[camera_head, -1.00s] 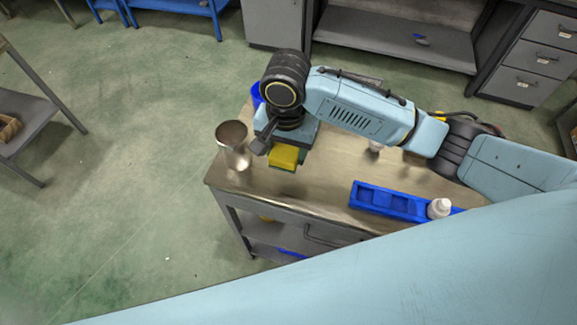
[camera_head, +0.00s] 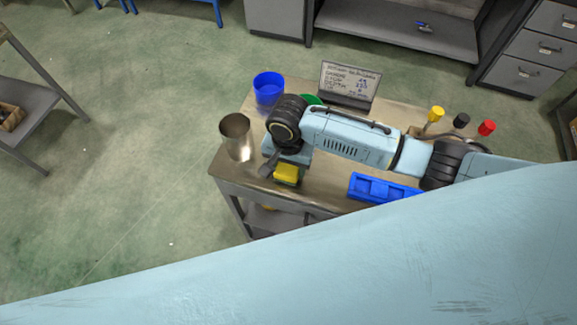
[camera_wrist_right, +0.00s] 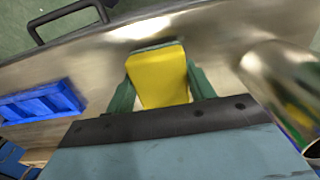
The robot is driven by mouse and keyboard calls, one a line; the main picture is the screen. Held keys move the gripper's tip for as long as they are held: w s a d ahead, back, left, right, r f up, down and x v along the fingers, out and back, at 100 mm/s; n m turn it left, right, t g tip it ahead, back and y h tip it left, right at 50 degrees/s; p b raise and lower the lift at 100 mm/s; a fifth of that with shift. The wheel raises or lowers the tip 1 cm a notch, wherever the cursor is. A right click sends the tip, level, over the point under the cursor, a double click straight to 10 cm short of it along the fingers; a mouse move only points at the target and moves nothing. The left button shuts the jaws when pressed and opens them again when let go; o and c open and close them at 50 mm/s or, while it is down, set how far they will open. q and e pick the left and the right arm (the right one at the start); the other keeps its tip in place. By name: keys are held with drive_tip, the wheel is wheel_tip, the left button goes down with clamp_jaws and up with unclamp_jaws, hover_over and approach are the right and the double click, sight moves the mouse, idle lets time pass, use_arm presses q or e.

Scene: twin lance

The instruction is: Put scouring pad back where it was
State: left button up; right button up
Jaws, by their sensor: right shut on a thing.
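The scouring pad (camera_head: 288,173) is a yellow block with a thin green layer, seen near the front left of the metal worktable (camera_head: 325,190). My right gripper (camera_head: 282,167) is shut on it. In the right wrist view the yellow pad (camera_wrist_right: 158,78) sits between the two green fingers of the right gripper (camera_wrist_right: 160,85), with its green layer at the far edge. I cannot tell whether the pad touches the tabletop. My left gripper is not in view.
A steel cup (camera_head: 236,138) stands just left of the right gripper. A blue cup (camera_head: 268,88), a sign (camera_head: 348,84) and a green item (camera_head: 311,99) are behind it. A blue compartment tray (camera_head: 383,186) lies to the right. Yellow, black and red-topped items stand at the right.

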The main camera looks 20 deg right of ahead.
sight(288, 166)
drive_tip(key=shift+f, duration=0.4)
drive_tip(key=shift+f, duration=0.1)
drive_tip(key=o, duration=0.9)
wheel_tip(288, 166, up, 12)
drive_tip(key=shift+r+p, duration=0.15)
drive_tip(key=shift+p, duration=0.55)
